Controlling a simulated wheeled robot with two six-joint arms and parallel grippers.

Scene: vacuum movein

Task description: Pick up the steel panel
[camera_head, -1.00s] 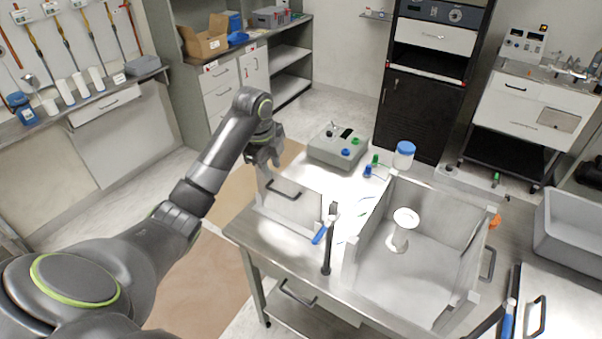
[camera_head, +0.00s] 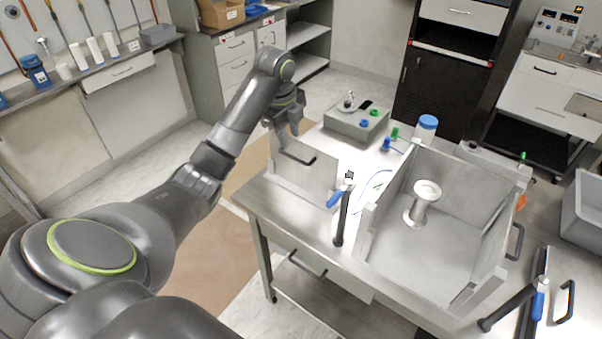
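The steel panel (camera_head: 308,187) is a grey plate with a black bar handle (camera_head: 298,157). It stands upright on the left part of the steel table (camera_head: 290,222). My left gripper (camera_head: 288,132) is at the panel's upper left corner, just above the handle in the picture. Its fingers are small and partly merge with the panel edge. I cannot tell whether they touch the panel or how far apart they are. To the right stands an open-topped steel chamber (camera_head: 490,235) with a pale flanged, spool-shaped part (camera_head: 420,205) inside. My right gripper is not in view.
Clamps with blue grips stand left of the chamber (camera_head: 342,210) and at the lower right (camera_head: 515,302). A grey control box (camera_head: 352,127) and a blue-lidded jar (camera_head: 424,130) are behind. Another handled panel (camera_head: 552,312) lies lower right. Brown floor shows left of the table.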

